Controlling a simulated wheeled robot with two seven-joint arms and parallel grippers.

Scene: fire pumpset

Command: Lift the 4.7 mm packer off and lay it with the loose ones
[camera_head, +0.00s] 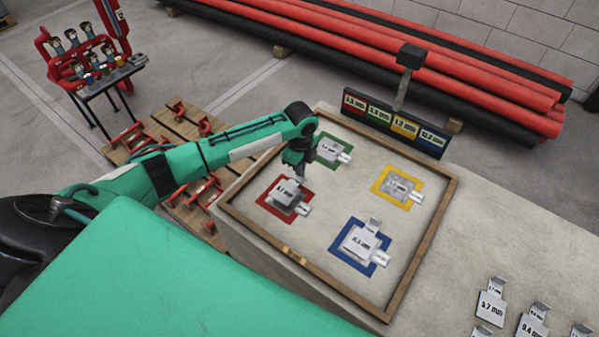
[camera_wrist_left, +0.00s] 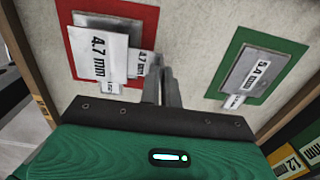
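The 4.7 mm packer (camera_head: 283,192) is a pale plate with a black label, over a grey block in the red square (camera_head: 264,202). It shows large in the left wrist view (camera_wrist_left: 98,50), with a smaller 4.7 mm label on its tab. My left gripper (camera_head: 297,176) is above the packer's tab; its two fingers (camera_wrist_left: 162,88) are close together there and look shut on the tab. I cannot tell whether the plate touches the block. The loose packers (camera_head: 491,302) lie at the lower right. My right gripper is not in view.
A wooden rim (camera_head: 405,283) surrounds the tray. A blue square (camera_head: 340,252) holds a 6.3 mm packer; green (camera_head: 322,157) and yellow (camera_head: 378,184) squares hold grey blocks. A coloured number board (camera_head: 393,124) stands behind. Bare table (camera_head: 475,235) lies between tray and loose packers.

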